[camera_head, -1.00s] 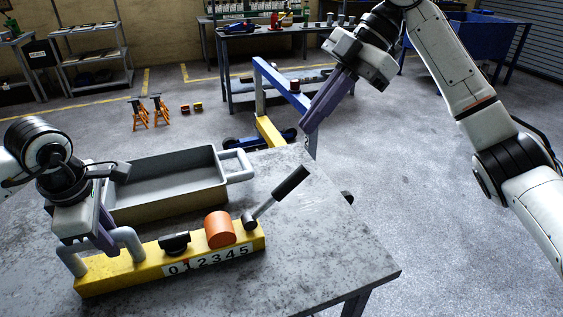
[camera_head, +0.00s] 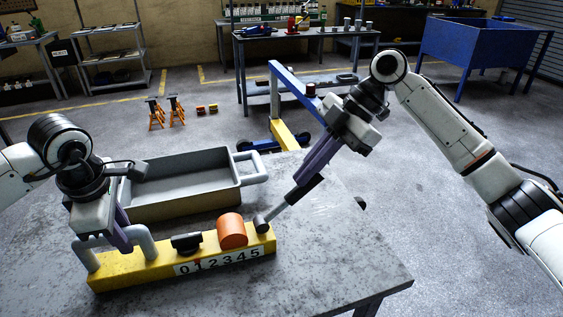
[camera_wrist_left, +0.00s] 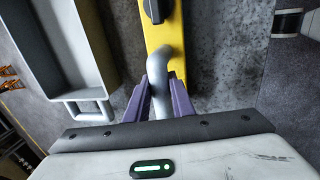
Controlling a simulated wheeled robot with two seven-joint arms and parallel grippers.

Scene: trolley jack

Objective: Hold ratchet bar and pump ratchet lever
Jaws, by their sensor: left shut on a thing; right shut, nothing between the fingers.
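The yellow ratchet bar (camera_head: 130,272) lies on the grey table, with a 0 to 5 scale on its front. A bent grey handle (camera_head: 143,241) rises at its left end. My left gripper (camera_head: 122,238) is shut on this handle; the left wrist view shows its purple fingers on both sides of the handle (camera_wrist_left: 165,60). The ratchet lever (camera_head: 304,190), grey with a black grip, leans up to the right from the bar's right end. My right gripper (camera_head: 308,172) is shut and empty at the grip's upper end. Whether it touches the grip cannot be told.
An orange cylinder (camera_head: 232,232) and a black knob (camera_head: 187,243) sit on the bar. A grey tray (camera_head: 180,203) stands just behind it. A blue and yellow hoist (camera_head: 284,135) stands on the floor beyond.

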